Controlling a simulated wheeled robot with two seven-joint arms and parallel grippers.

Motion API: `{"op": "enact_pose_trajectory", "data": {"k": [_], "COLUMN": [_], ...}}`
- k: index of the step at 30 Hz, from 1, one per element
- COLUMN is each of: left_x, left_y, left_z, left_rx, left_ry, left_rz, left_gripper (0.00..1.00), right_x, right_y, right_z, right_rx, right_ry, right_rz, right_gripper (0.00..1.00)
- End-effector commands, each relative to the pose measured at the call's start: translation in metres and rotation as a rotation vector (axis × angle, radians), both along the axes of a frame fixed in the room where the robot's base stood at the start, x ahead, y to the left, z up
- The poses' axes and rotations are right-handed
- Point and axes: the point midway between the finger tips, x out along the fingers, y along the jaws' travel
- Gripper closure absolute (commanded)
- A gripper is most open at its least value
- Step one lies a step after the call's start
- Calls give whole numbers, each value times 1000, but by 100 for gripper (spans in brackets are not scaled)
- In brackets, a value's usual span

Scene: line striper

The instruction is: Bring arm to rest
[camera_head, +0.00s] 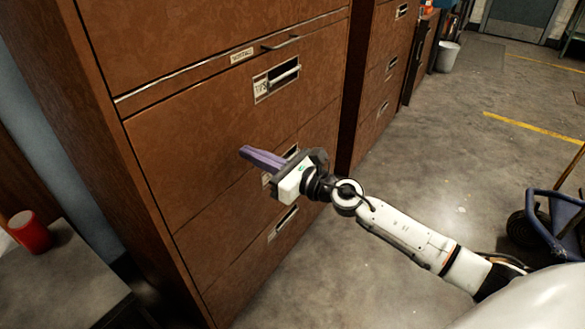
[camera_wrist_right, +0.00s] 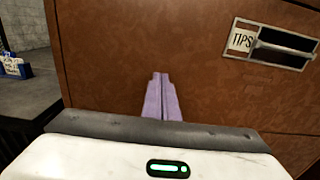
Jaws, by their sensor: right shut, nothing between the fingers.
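My right gripper (camera_head: 244,152) is in front of the brown drawer cabinet (camera_head: 170,140) in the head view. Its purple fingers are shut together with nothing between them, pointing toward the drawer front. The fingers also show in the right wrist view (camera_wrist_right: 162,98), closed side by side against the brown cabinet front behind. I cannot tell whether the fingertips touch the cabinet. My right arm (camera_head: 410,235) reaches out from the lower right. My left gripper is not in view.
A drawer handle labelled TIPS (camera_head: 277,80) is above the gripper. A red cup (camera_head: 30,232) stands on a grey surface (camera_head: 60,285) at left. A blue-framed wheeled machine (camera_head: 550,225) stands at right. A white bin (camera_head: 447,57) is farther back. The concrete floor between is open.

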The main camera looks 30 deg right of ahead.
Motion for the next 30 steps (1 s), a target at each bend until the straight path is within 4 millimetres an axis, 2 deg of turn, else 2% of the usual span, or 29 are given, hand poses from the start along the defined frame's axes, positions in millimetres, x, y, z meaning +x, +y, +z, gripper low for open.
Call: {"op": "enact_pose_trajectory", "data": {"k": [1,3,9,15,23,26,29,30], "left_x": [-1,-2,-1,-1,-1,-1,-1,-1], "left_y": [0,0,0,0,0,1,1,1], "left_z": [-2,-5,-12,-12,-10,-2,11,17], "left_rx": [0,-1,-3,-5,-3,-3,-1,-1], "left_ry": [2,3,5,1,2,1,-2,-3], "left_rz": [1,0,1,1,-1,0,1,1], "left_gripper": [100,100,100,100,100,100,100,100], "right_x": [-14,-28,-58,-72,-76,-86,-106,-117], "right_y": [-5,-12,-25,-32,-31,-27,-23,-21], "right_z": [-3,-4,-4,-2,-3,-13,-37,-52], "right_rx": [-4,-2,-1,0,43,256,678,888], "right_ry": [4,5,4,3,22,116,305,397], "right_rz": [2,2,4,4,-2,-37,-127,-186], "right_gripper": [100,100,100,100,100,100,100,100]}}
